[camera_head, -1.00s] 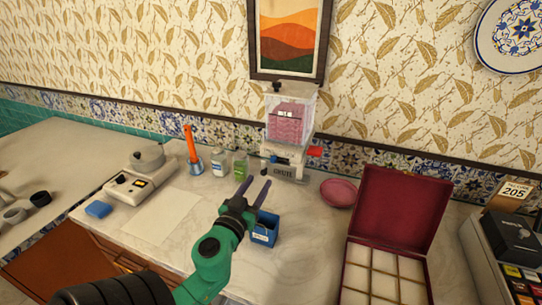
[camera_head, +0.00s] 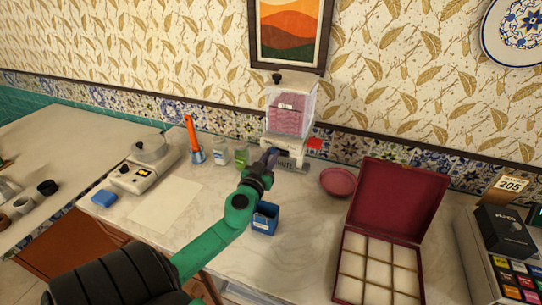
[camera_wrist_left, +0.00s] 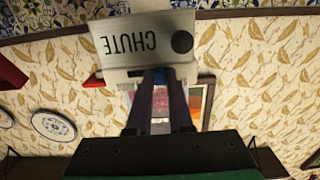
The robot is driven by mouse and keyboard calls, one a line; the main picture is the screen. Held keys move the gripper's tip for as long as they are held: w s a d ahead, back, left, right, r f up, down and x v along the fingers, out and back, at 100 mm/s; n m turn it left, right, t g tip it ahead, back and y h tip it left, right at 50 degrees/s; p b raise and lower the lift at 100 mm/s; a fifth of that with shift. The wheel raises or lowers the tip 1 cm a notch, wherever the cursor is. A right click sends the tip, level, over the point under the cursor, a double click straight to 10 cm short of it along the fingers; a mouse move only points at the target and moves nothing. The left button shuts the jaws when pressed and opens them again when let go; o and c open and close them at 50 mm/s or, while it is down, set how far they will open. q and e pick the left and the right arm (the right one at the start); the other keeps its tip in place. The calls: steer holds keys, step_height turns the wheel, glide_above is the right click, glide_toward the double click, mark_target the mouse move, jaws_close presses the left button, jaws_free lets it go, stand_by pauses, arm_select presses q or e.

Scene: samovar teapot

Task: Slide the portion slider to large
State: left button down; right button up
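The dispenser (camera_head: 290,110), with pink contents in its clear hopper, stands against the back wall. Its white CHUTE front (camera_head: 286,166) is partly behind my left gripper (camera_head: 270,156). In the left wrist view the CHUTE panel (camera_wrist_left: 128,42) appears upside down, with a round black part (camera_wrist_left: 182,42) beside the lettering. My left gripper's fingers (camera_wrist_left: 161,76) reach to the panel's edge there, with a narrow gap between them. Whether the tips hold anything is hidden. I cannot make out the portion slider or its setting. My right gripper is not in view.
A red part (camera_head: 314,143) sticks out at the dispenser's right. An open maroon box (camera_head: 395,205) stands at the right.

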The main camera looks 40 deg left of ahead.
mark_target(286, 151)
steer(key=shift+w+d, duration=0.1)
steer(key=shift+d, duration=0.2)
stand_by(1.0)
arm_select(q)
steer(key=d, duration=0.1)
steer(key=w+d, duration=0.1)
steer(key=d, duration=0.1)
steer(key=shift+d, duration=0.15)
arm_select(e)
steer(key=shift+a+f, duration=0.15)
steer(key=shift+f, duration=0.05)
arm_select(q)
steer(key=c, duration=0.8)
jaws_free()
steer(key=shift+w+d, duration=0.1)
